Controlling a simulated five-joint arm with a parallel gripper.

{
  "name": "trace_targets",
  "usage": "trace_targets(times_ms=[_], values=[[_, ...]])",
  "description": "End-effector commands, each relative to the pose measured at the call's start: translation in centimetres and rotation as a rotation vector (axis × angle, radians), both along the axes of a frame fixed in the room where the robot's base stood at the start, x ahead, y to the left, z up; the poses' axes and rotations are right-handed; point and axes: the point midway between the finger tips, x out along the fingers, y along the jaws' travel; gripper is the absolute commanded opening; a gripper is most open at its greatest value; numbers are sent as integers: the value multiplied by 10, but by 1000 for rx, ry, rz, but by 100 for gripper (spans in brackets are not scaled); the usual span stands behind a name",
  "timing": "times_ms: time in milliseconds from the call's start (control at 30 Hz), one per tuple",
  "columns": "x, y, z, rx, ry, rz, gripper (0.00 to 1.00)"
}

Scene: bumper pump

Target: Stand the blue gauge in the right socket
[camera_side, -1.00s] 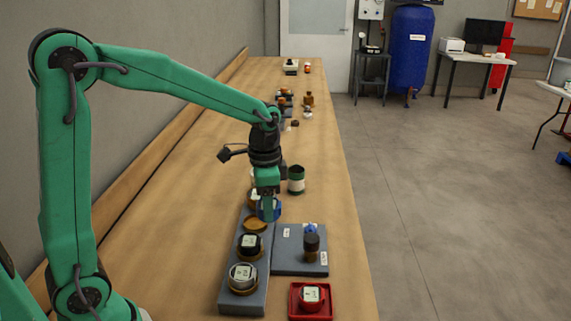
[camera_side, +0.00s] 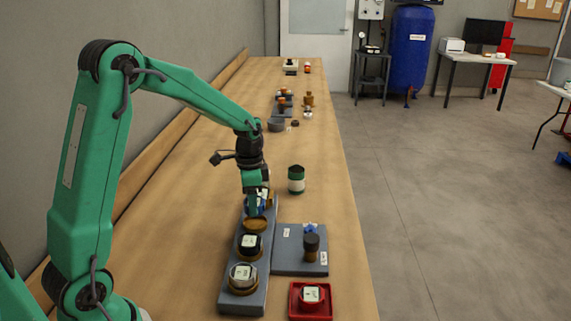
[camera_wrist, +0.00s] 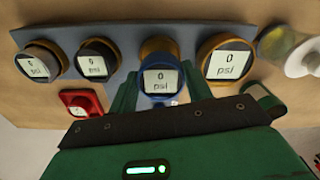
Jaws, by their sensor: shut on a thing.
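The blue gauge (camera_wrist: 160,82), its face reading 0 psi, is between the fingers of my gripper (camera_wrist: 160,92), which is shut on it. In the side view my gripper (camera_side: 254,208) hangs over the far part of the long grey board (camera_side: 229,293) and hides most of the gauge. An empty brass socket (camera_side: 256,225) shows on the board just nearer than the gripper. In the wrist view a brass ring (camera_wrist: 158,46) shows behind the blue gauge. I cannot tell whether the gauge touches a socket.
The board also bears a grey gauge (camera_side: 243,275), a black gauge (camera_side: 249,242) and a brass gauge (camera_wrist: 226,60). A lower grey block (camera_side: 290,262) with a dark knob (camera_side: 311,245) adjoins it. A red tray (camera_side: 294,309) and a green-and-white jar (camera_side: 296,180) stand to the right.

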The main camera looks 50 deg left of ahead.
Motion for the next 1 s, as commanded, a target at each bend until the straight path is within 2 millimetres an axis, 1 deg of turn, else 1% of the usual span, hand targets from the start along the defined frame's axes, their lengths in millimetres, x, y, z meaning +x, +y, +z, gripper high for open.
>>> trace_targets(times_ms=[167,300,400,900,933,967,1000], values=[[0,0,-11,0,1,0,23],[-1,-1,-28,-1,3,0,23],[0,-1,-37,-1,3,0,23],[0,0,-43,0,0,0,23],[0,0,-43,0,0,0,51],[0,0,-43,0,0,0,57],[0,0,-43,0,0,0,65]])
